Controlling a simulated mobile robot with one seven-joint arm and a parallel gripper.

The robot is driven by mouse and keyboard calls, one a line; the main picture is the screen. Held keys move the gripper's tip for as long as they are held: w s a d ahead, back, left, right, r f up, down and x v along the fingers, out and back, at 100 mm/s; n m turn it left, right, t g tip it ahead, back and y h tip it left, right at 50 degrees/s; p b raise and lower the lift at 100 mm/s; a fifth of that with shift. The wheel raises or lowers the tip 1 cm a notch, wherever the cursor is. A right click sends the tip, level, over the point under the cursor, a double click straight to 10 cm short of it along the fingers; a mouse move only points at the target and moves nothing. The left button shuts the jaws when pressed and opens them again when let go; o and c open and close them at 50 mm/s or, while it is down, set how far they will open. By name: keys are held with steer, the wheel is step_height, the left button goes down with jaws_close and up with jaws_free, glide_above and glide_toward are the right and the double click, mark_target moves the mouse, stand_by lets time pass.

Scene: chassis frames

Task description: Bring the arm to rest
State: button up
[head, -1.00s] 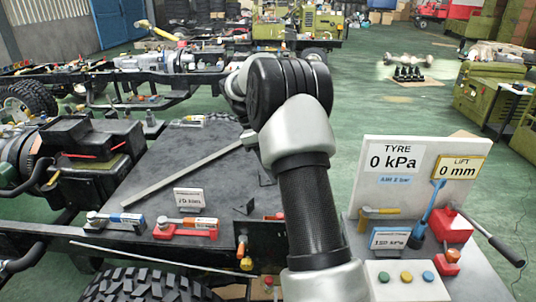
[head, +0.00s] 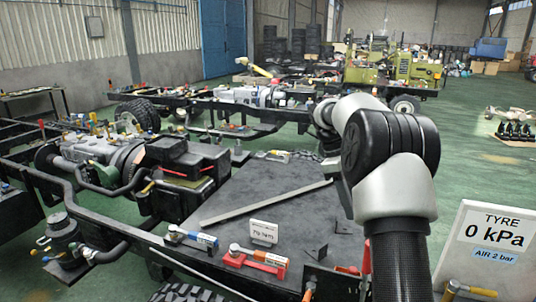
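My arm (head: 390,160) rises from the lower right of the head view. It has a black sleeved link, silver-grey shells and a thick black elbow joint. From the elbow it bends away from me, and its far silver and black part (head: 324,116) shows just left of the elbow. The arm is in front of the right edge of a dark flat deck (head: 225,235) on a vehicle chassis. My gripper is hidden behind the arm, so its fingers and anything in them do not show.
On the deck are a long grey bar (head: 265,203), a small white sign (head: 264,232), a red-and-orange tool (head: 258,258) and a blue-marked tool (head: 192,239). A white tyre-gauge board (head: 488,255) stands at right. Green floor (head: 470,170) is clear beyond the arm.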

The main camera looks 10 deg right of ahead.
steer(key=s+a+r+m+t+y, duration=0.1)
steer(key=s+a+r+m+t, duration=0.3)
steer(key=s+a+r, duration=0.8)
steer(key=s+a+f+m+t+y, duration=0.1)
steer(key=s+a+f+m+t, duration=0.1)
steer(key=s, duration=0.6)
steer(key=s+a+f+m+t+y, duration=0.1)
steer(key=s+a+f+m+t, duration=0.1)
steer(key=s, duration=0.7)
steer(key=shift+a+f+m+y, duration=0.3)
steer(key=shift+a+f+m, duration=0.3)
steer(key=shift+a+m, duration=0.3)
